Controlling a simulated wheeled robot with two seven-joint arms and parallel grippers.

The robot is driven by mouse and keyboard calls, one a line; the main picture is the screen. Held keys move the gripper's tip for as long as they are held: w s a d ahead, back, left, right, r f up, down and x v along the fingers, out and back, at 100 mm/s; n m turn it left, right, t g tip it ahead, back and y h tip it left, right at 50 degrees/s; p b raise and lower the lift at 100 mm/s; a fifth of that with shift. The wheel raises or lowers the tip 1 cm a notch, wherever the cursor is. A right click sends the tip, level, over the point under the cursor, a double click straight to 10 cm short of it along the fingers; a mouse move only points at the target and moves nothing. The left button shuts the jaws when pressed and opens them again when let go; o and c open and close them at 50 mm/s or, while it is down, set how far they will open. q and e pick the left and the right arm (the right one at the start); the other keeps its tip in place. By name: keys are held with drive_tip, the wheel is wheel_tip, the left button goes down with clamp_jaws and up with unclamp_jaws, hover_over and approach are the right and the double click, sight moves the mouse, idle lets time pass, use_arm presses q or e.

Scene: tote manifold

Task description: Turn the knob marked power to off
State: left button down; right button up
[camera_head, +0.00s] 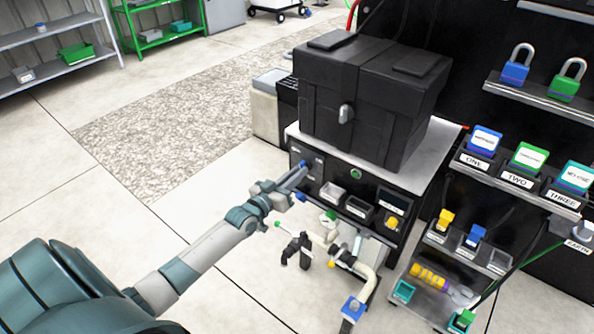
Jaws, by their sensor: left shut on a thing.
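The black control panel (318,182) is on the front of a cabinet under a large black case. A small blue knob (303,164) sits at the panel's upper left. My left gripper (299,172) reaches up to it from the lower left, with its fingers closed at the knob. The fingers hide part of the knob, so its pointer direction cannot be read. The small white markings near it are too small to read. My right gripper is not in view.
A green button (356,174), small trays and a yellow knob (392,223) lie along the panel to the right. White pipes with valves (367,280) stand below. The black case (365,100) sits above. Padlocks and labelled bins fill shelves at right. Floor at left is clear.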

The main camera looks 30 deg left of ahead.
use_arm(q)
drive_tip(key=shift+n+p, duration=0.35)
drive_tip(key=shift+n, duration=2.65)
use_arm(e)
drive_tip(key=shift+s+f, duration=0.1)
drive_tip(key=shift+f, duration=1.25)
use_arm(q)
drive_tip(key=c, duration=1.8)
unclamp_jaws()
drive_tip(key=shift+s, duration=0.1)
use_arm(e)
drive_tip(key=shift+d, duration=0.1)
use_arm(q)
drive_tip(key=s+a, duration=0.1)
drive_tip(key=s, duration=1.6)
drive_tip(key=shift+a, duration=0.2)
